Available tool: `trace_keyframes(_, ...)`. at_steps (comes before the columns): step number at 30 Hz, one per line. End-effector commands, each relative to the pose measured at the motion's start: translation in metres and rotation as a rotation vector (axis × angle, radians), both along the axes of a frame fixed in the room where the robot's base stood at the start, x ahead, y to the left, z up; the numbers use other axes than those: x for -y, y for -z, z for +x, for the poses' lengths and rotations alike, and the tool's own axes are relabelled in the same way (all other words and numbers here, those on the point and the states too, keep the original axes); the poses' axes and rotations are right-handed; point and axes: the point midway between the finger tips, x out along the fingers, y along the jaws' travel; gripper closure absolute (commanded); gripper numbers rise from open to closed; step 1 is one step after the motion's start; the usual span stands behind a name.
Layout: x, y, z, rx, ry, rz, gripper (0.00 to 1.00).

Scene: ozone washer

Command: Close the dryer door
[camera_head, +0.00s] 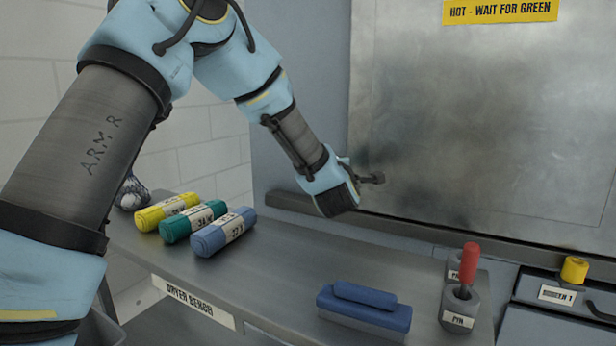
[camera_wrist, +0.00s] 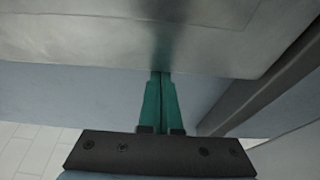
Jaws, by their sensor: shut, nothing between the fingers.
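The dryer door (camera_head: 480,130) is a large scuffed grey metal panel at the right of the head view, under a yellow "HOT - WAIT FOR GREEN" sign. It also fills the top of the wrist view (camera_wrist: 100,40). I cannot tell whether it sits flush in its frame. My gripper (camera_head: 372,178) is in front of the door's left part, low down. In the wrist view its two green fingers (camera_wrist: 160,77) are shut together and empty. Their tips meet the door's lower edge in the picture; I cannot tell whether they touch it.
The dryer bench (camera_head: 285,265) runs below the door. Yellow (camera_head: 167,212), green (camera_head: 194,222) and blue (camera_head: 223,232) rolls lie at its left.

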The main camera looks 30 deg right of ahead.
Motion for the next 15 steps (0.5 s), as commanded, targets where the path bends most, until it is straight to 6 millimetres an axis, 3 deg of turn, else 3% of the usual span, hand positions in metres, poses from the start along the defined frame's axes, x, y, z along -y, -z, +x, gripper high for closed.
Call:
trace_keyframes(1,0.013,0.005,-0.022,0.001,0.015,-0.005,1.00)
trace_keyframes(6,0.037,0.003,-0.066,0.000,0.012,-0.005,1.00)
trace_keyframes(15,0.065,0.001,-0.116,-0.001,0.006,-0.004,1.00)
